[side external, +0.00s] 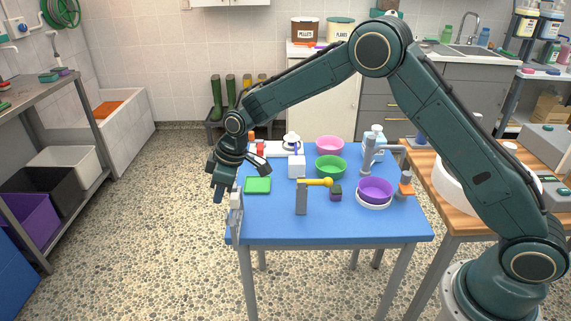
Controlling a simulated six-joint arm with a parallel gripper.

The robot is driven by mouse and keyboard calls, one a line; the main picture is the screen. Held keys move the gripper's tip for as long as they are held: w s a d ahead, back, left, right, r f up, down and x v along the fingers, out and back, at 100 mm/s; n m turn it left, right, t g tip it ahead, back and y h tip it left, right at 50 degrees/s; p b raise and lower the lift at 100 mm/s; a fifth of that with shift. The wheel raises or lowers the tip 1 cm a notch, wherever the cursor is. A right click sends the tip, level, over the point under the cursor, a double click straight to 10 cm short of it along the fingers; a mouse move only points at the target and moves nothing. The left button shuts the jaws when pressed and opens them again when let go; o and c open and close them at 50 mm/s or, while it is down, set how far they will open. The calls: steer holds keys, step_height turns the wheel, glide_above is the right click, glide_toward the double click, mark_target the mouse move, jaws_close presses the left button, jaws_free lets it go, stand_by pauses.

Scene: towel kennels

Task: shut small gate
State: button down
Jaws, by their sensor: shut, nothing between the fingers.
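A small pale grey gate-like panel (236,212) stands upright at the left edge of the blue table, near the front corner. It is seen almost edge-on, so I cannot tell whether it is open or shut. My gripper (218,196) points down just left of the panel's top, beyond the table's left edge. Its fingers are together and hold nothing. I cannot tell whether they touch the panel. My gripper's wrist hides part of the table's back left.
The blue table (275,228) holds a green tray (257,185), a grey post (301,200) with a yellow arm, green (331,167), pink (329,144) and purple (375,189) bowls, and a grey tap-like stand (368,158). The table's front middle is clear.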

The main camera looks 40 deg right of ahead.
mark_target(233, 197)
steer(key=shift+s+d, duration=0.55)
steer(key=shift+d, duration=0.05)
steer(key=shift+s, duration=0.1)
steer(key=shift+s+d+n+g+y, duration=0.3)
steer(key=shift+s+d+n, duration=0.4)
steer(key=shift+n, duration=0.6)
steer(key=d+n+g, duration=0.4)
steer(key=d+n, duration=0.6)
steer(key=n, duration=0.5)
steer(key=shift+s+d+n+g, duration=0.35)
steer(key=shift+s+n+g, duration=0.05)
